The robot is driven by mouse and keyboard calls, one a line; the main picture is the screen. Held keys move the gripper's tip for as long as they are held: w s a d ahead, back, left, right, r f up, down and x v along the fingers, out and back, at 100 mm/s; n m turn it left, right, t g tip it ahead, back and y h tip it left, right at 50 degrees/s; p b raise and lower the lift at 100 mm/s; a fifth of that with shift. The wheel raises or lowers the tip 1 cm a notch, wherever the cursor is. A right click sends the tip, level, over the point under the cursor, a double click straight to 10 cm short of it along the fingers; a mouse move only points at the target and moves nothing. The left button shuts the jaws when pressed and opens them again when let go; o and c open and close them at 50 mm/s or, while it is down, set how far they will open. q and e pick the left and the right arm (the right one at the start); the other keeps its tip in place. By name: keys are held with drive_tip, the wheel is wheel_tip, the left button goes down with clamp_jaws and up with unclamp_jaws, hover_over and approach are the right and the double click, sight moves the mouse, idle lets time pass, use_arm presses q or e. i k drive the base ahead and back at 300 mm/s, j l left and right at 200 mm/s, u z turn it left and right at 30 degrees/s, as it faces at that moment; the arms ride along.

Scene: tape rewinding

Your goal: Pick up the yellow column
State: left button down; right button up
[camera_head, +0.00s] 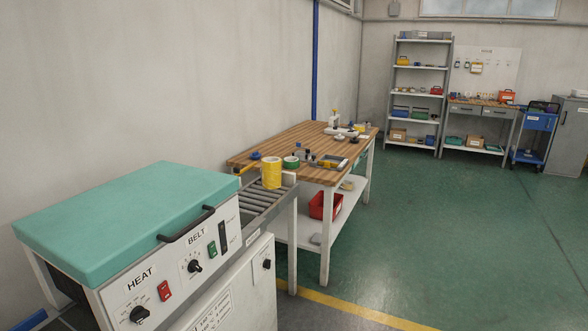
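A yellow column (271,174) stands upright on the grey roller conveyor (262,206), at its far end by the wooden table. It looks like a stack of yellow tape rolls. Its top and front side are in plain sight, and nothing holds it. Neither of my grippers shows in the head view.
A machine with a teal lid (125,215) and a black handle stands in the near left. The wooden table (300,137) behind the column carries a green tape roll (291,162), bottles and a tray. The green floor (430,240) to the right is clear.

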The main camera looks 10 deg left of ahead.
sight(271, 167)
drive_tip(key=i+l+u, duration=0.1)
drive_tip(key=u, duration=0.6)
drive_tip(key=i+l+u, duration=0.35)
drive_tip(key=l, duration=0.2)
drive_tip(key=i+l+u, duration=0.15)
drive_tip(key=l, duration=0.2)
drive_tip(key=i+l+u, duration=0.35)
drive_tip(key=l, duration=0.35)
